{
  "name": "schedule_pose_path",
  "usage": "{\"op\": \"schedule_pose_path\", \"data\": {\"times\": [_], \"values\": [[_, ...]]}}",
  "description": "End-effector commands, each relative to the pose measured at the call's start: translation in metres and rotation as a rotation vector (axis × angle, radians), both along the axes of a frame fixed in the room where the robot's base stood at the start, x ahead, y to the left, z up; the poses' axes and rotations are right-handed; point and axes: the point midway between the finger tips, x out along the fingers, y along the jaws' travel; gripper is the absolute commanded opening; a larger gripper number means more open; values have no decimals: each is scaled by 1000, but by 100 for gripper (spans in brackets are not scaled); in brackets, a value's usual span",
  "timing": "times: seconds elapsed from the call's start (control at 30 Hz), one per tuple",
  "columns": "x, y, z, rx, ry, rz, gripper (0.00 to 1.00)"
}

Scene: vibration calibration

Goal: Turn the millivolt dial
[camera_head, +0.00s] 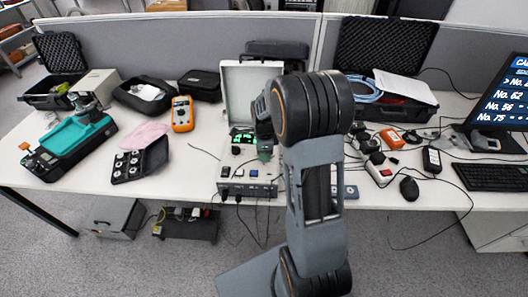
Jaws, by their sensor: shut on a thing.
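The calibration instrument (240,189) is a grey box with an upright open lid (241,88), near the front edge of the desk at the centre. Green lit displays (241,137) show on its panel, with switches and cables along its front.
An orange multimeter (182,114) and a teal device (75,142) stand on the left. A mouse (409,188), keyboard (493,177) and monitor (502,97) are on the right. Cables and small boxes lie right of my arm. A grey partition (200,45) runs behind the desk.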

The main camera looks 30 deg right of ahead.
Motion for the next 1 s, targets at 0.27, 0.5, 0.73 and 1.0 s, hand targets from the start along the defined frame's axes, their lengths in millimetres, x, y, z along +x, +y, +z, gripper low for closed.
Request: {"op": "schedule_pose_path", "data": {"times": [0.27, 0.5, 0.73, 1.0], "values": [[0, 0, 0, -1, -2, 1, 39], [0, 0, 0, 0, -1, 1, 62], [0, 0, 0, 0, 0, 2, 63], [1, 0, 30, -1, -6, 2, 63]]}}
